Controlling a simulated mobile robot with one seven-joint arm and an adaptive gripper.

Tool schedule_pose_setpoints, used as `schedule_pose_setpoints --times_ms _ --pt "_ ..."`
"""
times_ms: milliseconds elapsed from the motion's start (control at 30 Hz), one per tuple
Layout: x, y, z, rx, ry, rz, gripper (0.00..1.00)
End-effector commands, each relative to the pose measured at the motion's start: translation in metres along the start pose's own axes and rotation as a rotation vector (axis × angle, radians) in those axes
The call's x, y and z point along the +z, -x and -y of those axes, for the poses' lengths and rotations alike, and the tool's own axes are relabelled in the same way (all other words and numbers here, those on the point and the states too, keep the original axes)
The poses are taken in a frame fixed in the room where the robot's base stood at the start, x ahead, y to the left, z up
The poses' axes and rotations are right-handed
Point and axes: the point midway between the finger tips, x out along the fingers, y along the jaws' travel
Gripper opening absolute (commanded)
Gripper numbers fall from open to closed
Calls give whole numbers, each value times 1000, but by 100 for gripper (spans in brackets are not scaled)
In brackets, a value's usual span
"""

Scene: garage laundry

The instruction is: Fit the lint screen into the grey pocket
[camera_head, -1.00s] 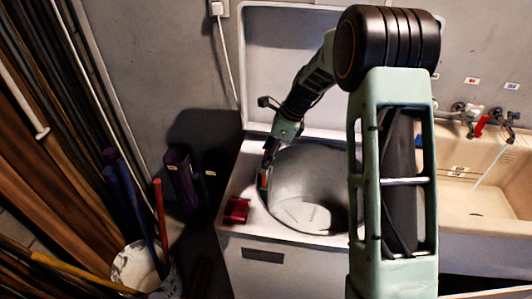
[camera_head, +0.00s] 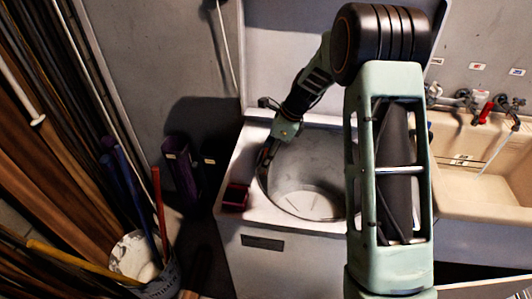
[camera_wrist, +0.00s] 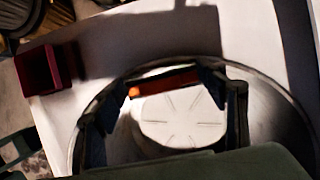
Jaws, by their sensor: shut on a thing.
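My gripper (camera_wrist: 168,84) is shut on a slim reddish-brown piece (camera_wrist: 170,81) with a bright orange end, likely the lint screen. In the wrist view it spans between the two dark fingers, over the round machine opening. In the head view my gripper (camera_head: 265,160) is small and dark at the left rim of the opening; the held piece is hard to make out there. I cannot pick out a grey pocket for certain. A dark grey slot (camera_head: 262,242) shows on the machine's front, and the drum (camera_head: 308,182) inside is grey.
A dark red open box (camera_head: 236,196) sits on the white machine top (camera_head: 250,165), left of the opening; it also shows in the wrist view (camera_wrist: 50,70). The raised lid (camera_head: 285,60) stands behind. A sink (camera_head: 465,185) is at right, a bucket (camera_head: 170,285) with poles at left.

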Motion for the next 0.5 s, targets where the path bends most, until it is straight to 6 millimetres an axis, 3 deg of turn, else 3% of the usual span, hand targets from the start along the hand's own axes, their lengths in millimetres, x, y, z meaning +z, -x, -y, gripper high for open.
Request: schedule_pose_setpoints --times_ms 267,300,500 --pt "0 0 0 0 0 0 38" --pt "0 0 0 0 0 0 69" --pt "0 0 0 0 0 0 86"
